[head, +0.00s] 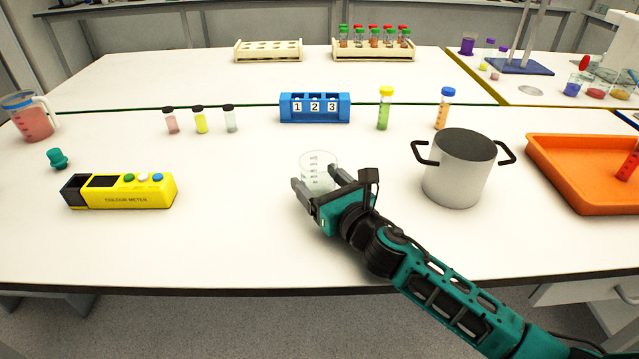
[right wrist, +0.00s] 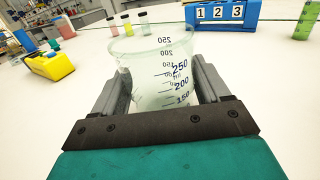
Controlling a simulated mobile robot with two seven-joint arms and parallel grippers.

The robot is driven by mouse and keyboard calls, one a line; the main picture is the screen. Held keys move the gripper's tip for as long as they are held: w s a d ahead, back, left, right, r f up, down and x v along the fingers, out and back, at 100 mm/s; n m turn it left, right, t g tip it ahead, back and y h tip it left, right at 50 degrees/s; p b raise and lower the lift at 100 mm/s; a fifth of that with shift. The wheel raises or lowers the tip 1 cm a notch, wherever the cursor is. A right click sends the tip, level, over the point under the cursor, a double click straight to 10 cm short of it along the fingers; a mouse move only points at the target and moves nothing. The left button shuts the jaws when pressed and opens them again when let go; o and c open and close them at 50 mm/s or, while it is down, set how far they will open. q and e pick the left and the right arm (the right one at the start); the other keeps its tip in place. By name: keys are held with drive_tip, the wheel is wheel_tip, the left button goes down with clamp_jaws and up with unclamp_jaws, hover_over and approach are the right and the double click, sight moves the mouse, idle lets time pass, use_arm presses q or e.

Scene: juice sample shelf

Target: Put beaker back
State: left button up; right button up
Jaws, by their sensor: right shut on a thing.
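A clear glass beaker (head: 319,165) with volume marks stands upright near the front middle of the white bench. My right gripper (head: 318,186) is shut on the beaker, one finger on each side. In the right wrist view the beaker (right wrist: 158,75) fills the space between the fingers of the gripper (right wrist: 160,95), and it looks empty. I cannot tell whether its base touches the bench. My left gripper is in neither view.
A grey pot (head: 456,170) stands right of the gripper, with an orange tray (head: 575,185) beyond it. A yellow colour meter (head: 120,191) lies left. A blue numbered rack (head: 315,107), small vials (head: 200,120) and two capped tubes (head: 384,108) stand behind. Bench between meter and beaker is clear.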

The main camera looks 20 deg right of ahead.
drive_tip(key=shift+f, duration=0.2)
drive_tip(key=o, duration=1.2)
drive_tip(key=shift+c, duration=0.2)
drive_tip(key=shift+r, duration=0.25)
drive_tip(key=b+v, duration=0.1)
drive_tip(key=v, duration=0.9)
drive_tip(key=shift+s+f, duration=0.1)
drive_tip(key=shift+s, duration=0.2)
drive_tip(key=shift+s+d, duration=0.2)
drive_tip(key=shift+s, duration=0.5)
